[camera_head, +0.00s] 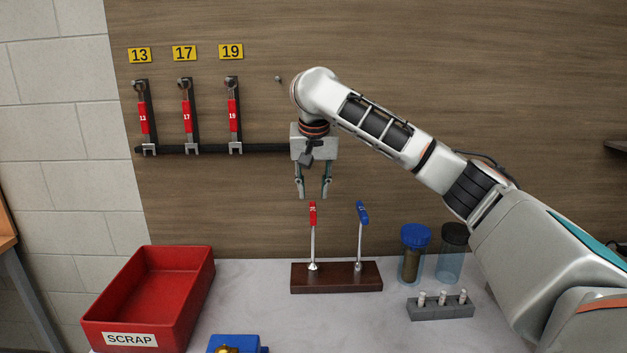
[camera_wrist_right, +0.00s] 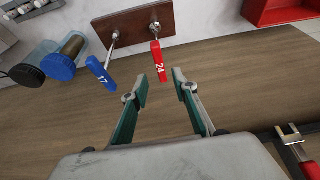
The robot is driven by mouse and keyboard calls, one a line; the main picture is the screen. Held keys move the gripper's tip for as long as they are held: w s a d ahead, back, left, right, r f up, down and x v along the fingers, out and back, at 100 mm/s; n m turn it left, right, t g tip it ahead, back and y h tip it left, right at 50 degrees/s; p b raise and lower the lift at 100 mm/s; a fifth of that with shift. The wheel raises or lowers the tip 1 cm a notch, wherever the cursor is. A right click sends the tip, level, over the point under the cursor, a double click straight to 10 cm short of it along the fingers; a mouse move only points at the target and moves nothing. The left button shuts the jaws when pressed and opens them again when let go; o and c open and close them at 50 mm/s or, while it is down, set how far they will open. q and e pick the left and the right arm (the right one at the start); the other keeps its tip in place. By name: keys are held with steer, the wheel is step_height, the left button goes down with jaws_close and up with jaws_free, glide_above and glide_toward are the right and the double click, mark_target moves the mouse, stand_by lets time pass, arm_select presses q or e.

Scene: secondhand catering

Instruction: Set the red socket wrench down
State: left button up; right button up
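The red socket wrench (camera_head: 313,216) stands upright in the left part of a dark wooden stand (camera_head: 337,288), with its red handle up. In the right wrist view the red handle (camera_wrist_right: 158,62) carries the number 24. My right gripper (camera_head: 313,196) is open and empty just above the handle top. In the right wrist view its two fingertips (camera_wrist_right: 161,84) are apart, and the handle lies just past them, not between them. A blue-handled wrench (camera_head: 361,214) stands on the right of the same stand. My left gripper is not in view.
A red SCRAP bin (camera_head: 190,291) stands at the left. Blue-lidded (camera_head: 412,257) and dark-lidded (camera_head: 451,253) jars and a grey holder (camera_head: 441,308) stand at the right. Red wrenches (camera_head: 186,115) hang on the wall. A blue item (camera_head: 222,342) lies at the front edge.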

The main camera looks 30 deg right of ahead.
steer(key=shift+v, duration=1.5)
steer(key=shift+f, duration=0.1)
